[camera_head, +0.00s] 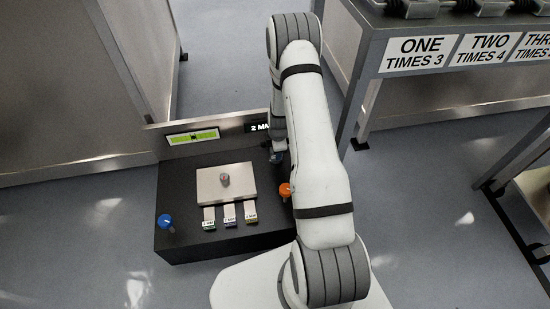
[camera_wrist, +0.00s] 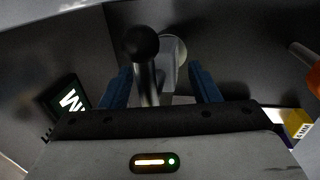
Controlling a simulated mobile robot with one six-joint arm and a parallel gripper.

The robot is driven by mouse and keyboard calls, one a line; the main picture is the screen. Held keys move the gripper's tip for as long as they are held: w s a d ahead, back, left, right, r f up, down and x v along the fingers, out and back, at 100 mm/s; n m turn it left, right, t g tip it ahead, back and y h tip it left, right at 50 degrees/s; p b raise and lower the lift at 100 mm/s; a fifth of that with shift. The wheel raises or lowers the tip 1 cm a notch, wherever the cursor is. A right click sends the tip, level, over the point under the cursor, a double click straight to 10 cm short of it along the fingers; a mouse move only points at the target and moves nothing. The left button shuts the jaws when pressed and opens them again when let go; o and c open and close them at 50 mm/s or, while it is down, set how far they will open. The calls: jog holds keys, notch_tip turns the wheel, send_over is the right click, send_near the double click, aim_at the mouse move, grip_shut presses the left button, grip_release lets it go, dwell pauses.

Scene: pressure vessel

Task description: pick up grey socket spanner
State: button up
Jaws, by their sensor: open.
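A spanner-like tool with a dark grey ball top and a metal shaft (camera_wrist: 146,82) stands in the wrist view; it looks like the grey socket spanner. My gripper (camera_wrist: 163,82) is open, with its blue fingers on either side of the shaft, nearer the left finger. I cannot tell whether either finger touches it. The lower end of the shaft is hidden behind the gripper body. In the head view my gripper (camera_head: 276,157) is low at the right back of the black box, and my arm hides the spanner there.
The black box (camera_head: 180,245) carries a blue-topped tool (camera_head: 165,221), an orange-topped tool (camera_head: 285,190), a pale plate (camera_head: 240,180) and several small labelled blocks. An upright panel (camera_head: 160,141) with a green display edges its back. A labelled bench (camera_head: 372,45) stands at the upper right.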

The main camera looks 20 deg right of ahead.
jog(key=shift+r, duration=0.1)
grip_shut()
dwell(0.5)
